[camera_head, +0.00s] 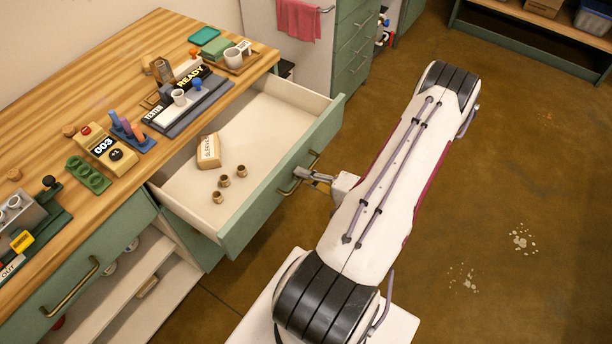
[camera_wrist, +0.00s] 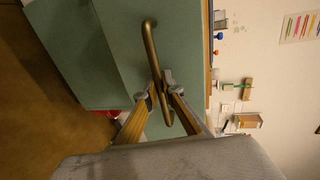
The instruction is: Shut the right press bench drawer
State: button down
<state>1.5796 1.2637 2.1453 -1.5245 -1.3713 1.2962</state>
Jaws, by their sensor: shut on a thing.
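The right press bench drawer (camera_head: 281,183) is green-fronted with a pale inside and stands pulled well out from under the wooden bench top. Its brass handle (camera_head: 303,172) is on the front face. My gripper (camera_head: 300,175) is at the handle, and in the wrist view my gripper (camera_wrist: 162,88) has its two fingertips closed around the brass bar (camera_wrist: 151,50). The drawer holds a labelled tan block (camera_head: 208,151) and several small brass cups (camera_head: 225,181).
An open shelf (camera_head: 140,285) is below, left of the drawer. The floor (camera_head: 480,200) on the right is clear. A pink towel (camera_head: 298,20) hangs behind.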

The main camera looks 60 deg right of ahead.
send_over(231, 149)
jog(key=shift+w, duration=0.15)
dwell(0.8)
jog(key=shift+r, duration=0.1)
jog(key=c, duration=2.5)
grip_release()
jog(key=shift+v, duration=6.05)
jog(key=shift+d, duration=0.1)
